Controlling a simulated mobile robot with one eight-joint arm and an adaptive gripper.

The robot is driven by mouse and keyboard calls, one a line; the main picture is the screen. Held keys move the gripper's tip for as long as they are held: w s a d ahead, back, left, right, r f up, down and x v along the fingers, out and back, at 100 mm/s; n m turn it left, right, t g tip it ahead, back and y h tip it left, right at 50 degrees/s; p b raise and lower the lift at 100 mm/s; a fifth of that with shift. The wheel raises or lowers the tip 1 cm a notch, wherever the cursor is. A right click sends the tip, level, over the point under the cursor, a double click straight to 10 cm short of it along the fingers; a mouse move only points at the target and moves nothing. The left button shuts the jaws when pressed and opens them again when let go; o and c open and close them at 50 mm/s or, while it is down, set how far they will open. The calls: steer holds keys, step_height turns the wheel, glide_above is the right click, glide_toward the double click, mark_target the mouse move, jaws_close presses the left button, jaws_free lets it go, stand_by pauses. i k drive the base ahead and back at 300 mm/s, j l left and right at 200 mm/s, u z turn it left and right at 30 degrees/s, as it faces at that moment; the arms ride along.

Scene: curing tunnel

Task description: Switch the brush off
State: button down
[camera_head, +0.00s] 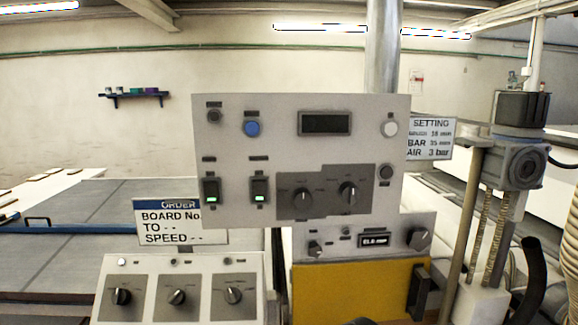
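A grey upright control panel (300,150) stands in the middle of the view. Two black rocker switches sit at its lower left, a left one (211,193) and a right one (259,192); both show a lit green window low down. Small dark labels sit above them, too small to read, so I cannot tell which one belongs to the brush. The panel also carries a blue button (251,128), a white button (389,128), a dark blank display (325,123) and two rotary knobs (303,196) (348,194). My gripper is not recognisable in view.
A sloped box with several knobs (177,297) stands below left. An order sign (180,222) is behind it. A yellow-fronted unit (352,291) with a small display (375,240) is below right. A motorised post (519,165) and a setting sign (432,138) stand right.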

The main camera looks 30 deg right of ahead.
mark_target(211, 188)
steer(key=j+z, duration=0.2)
steer(key=j, duration=0.15)
steer(key=k+j+z, duration=0.15)
steer(key=j, duration=0.2)
steer(key=k+j+z, duration=0.2)
steer(key=j, duration=0.15)
steer(key=j+z, duration=0.2)
steer(key=k+j, duration=0.05)
steer(key=j, duration=0.05)
